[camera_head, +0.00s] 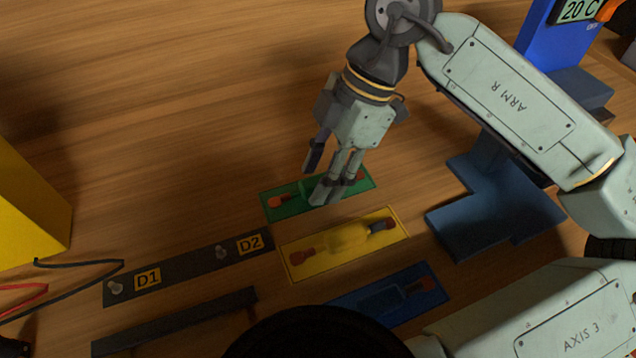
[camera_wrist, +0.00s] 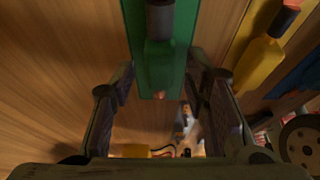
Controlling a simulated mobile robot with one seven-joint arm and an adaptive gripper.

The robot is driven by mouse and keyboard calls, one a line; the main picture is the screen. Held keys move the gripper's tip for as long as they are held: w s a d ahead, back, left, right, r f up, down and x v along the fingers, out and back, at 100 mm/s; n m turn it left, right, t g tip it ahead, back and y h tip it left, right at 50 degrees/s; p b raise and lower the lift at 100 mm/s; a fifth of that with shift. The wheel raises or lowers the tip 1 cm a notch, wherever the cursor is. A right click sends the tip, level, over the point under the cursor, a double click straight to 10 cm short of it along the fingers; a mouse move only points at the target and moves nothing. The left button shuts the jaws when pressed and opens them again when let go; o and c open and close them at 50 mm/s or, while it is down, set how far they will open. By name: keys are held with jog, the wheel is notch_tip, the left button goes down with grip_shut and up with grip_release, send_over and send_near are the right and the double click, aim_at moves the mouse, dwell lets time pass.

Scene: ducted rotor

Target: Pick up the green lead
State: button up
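The green lead lies on a green plate (camera_head: 372,181) on the wooden table. In the head view its orange-red end (camera_head: 277,201) shows at the plate's left, and its middle is hidden behind my gripper (camera_head: 318,178). In the wrist view the green lead (camera_wrist: 160,58) runs down the plate at top centre. My gripper (camera_wrist: 162,80) is open, with one finger on each side of the plate in that view and nothing between them held. I cannot tell whether the fingers touch the plate.
A yellow plate with a yellow lead (camera_head: 345,240) lies just in front, and a blue one (camera_head: 385,296) beyond it. A dark strip (camera_head: 185,268) marked D1 and D2 lies left. A blue stand (camera_head: 490,215) is right, a yellow block (camera_head: 25,210) far left. Bare wood lies behind.

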grip_shut()
dwell(0.3)
